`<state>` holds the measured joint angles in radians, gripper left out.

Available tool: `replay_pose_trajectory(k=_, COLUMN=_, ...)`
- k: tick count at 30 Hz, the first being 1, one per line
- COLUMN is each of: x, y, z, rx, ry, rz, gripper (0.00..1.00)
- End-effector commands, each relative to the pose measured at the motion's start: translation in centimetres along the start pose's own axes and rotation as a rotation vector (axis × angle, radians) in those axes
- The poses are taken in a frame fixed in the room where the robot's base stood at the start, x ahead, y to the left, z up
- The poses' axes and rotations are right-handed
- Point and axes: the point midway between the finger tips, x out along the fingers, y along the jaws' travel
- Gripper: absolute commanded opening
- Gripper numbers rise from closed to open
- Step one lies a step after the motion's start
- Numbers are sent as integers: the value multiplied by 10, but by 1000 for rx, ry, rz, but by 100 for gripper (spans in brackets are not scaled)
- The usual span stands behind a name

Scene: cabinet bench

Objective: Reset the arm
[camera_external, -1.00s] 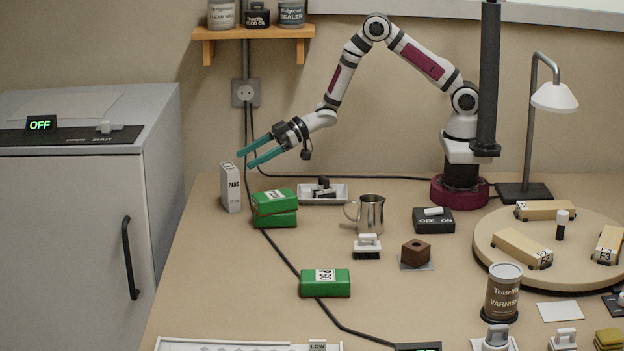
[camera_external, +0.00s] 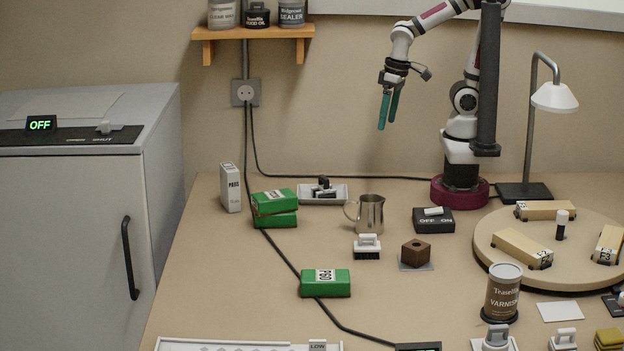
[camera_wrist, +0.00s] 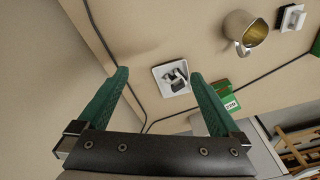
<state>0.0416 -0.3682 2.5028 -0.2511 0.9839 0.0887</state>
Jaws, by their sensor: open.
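My gripper (camera_external: 388,108) has two teal fingers that point down, high above the back of the bench. It is apart from everything and holds nothing. In the wrist view my gripper (camera_wrist: 157,85) shows its fingers spread, with bare bench and a white tray (camera_wrist: 158,84) seen beyond the gap. The upper part of my arm runs out of the top of the external view.
Green packs (camera_external: 275,208) lie stacked beside a white box (camera_external: 230,187) and the white tray (camera_external: 336,197). A metal jug (camera_external: 370,214) stands below my gripper. A lamp (camera_external: 540,110) and a round turntable (camera_external: 490,245) are at the right. A shelf (camera_external: 253,32) hangs at upper left.

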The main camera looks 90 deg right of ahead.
Motion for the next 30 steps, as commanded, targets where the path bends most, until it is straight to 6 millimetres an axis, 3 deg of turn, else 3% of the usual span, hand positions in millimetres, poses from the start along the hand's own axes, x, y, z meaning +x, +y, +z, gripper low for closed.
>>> replay_pose_trajectory(k=1, x=-10, y=-2, z=30, rx=34, ry=-71, rz=-21, gripper=100)
replay_pose_trajectory(k=3, x=-20, y=-5, z=64, rx=69, ry=-163, rz=-46, gripper=100)
replay_pose_trajectory(k=6, x=-26, y=-8, z=86, rx=91, ry=-228, rz=-63, gripper=100)
replay_pose_trajectory(k=30, x=-27, y=-8, z=88, rx=96, ry=-236, rz=-64, gripper=100)
